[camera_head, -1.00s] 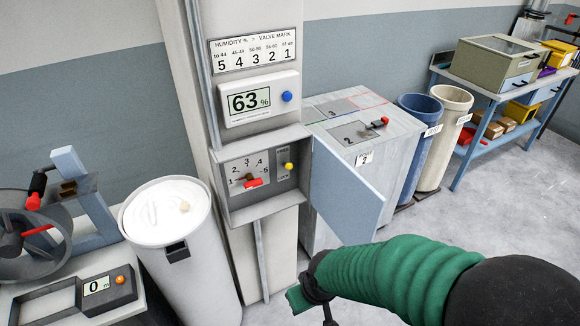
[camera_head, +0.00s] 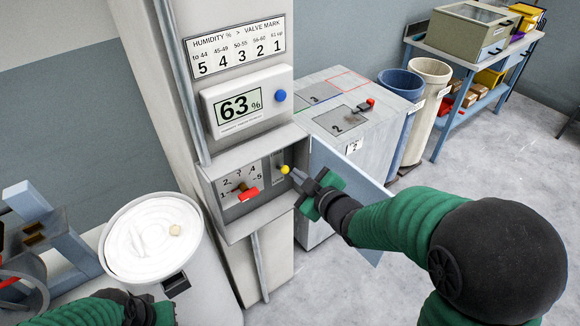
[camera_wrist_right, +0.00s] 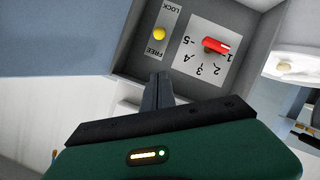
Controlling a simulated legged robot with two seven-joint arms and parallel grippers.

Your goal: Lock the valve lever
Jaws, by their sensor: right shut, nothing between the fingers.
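The open valve box (camera_head: 232,231) on the pale column holds a dial numbered 1 to 5 with a red lever (camera_head: 249,194). In the right wrist view the red lever (camera_wrist_right: 215,45) lies near the 1, upside down. Beside the dial is a yellow knob (camera_head: 285,169) on a strip marked FREE and LOCK; in the wrist view the knob (camera_wrist_right: 159,33) sits between the two words. My right gripper (camera_head: 294,174) is shut and empty, its tips just right of the knob; in the wrist view (camera_wrist_right: 160,78) they appear apart from it. My left gripper (camera_head: 150,311) shows partly at the lower left, fingers hidden.
The box's open door (camera_head: 346,180) stands to the right, behind my right gripper. A humidity display (camera_head: 240,104) reads 63% above the box, under a chart (camera_head: 237,46). A white-filled drum (camera_head: 128,264) stands left; a grey cabinet (camera_head: 375,135) stands right.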

